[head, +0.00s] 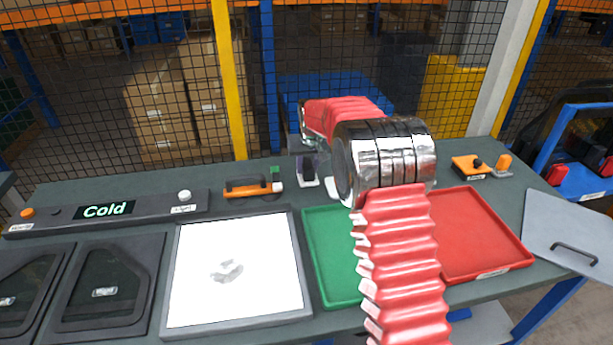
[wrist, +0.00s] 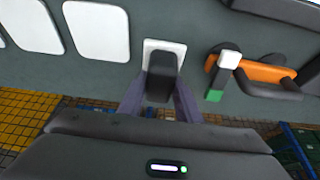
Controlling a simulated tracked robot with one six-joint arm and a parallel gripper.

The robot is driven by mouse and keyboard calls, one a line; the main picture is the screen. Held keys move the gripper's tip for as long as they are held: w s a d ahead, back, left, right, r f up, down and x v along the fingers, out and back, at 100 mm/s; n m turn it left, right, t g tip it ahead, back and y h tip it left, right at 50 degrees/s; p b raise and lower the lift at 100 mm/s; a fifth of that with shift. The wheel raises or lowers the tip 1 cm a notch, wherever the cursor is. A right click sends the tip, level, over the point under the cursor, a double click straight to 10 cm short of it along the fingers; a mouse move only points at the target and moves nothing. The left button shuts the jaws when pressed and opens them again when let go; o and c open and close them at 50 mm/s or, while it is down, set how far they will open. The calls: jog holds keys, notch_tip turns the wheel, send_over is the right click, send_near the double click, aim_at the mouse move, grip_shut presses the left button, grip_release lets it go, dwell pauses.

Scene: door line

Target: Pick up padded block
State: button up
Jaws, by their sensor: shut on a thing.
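The padded block (wrist: 162,80) is dark and rounded, and it sits between the two purple-grey fingers of my gripper (wrist: 160,92) in the wrist view. My gripper is shut on it. A white square pad (wrist: 176,46) shows just past the block. In the head view the block (head: 308,174) appears at the back of the bench, left of my arm, with a white pad (head: 309,184) at its foot. I cannot tell whether the block touches the pad or is just above it. My arm hides most of my gripper in the head view.
An orange-handled tool (head: 250,188) with a white and green part lies left of the block. A green tray (head: 325,245), a red tray (head: 480,235) and a white framed panel (head: 238,270) fill the front. A mesh fence (head: 180,90) stands behind the bench.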

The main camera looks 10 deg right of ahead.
aim_at(307, 161)
notch_tip(307, 161, up, 5)
jog(key=shift+f, duration=0.1)
dwell(0.5)
jog(key=o, duration=0.5)
jog(key=c, duration=0.4)
jog(key=shift+o, duration=0.2)
jog(key=shift+s, duration=0.15)
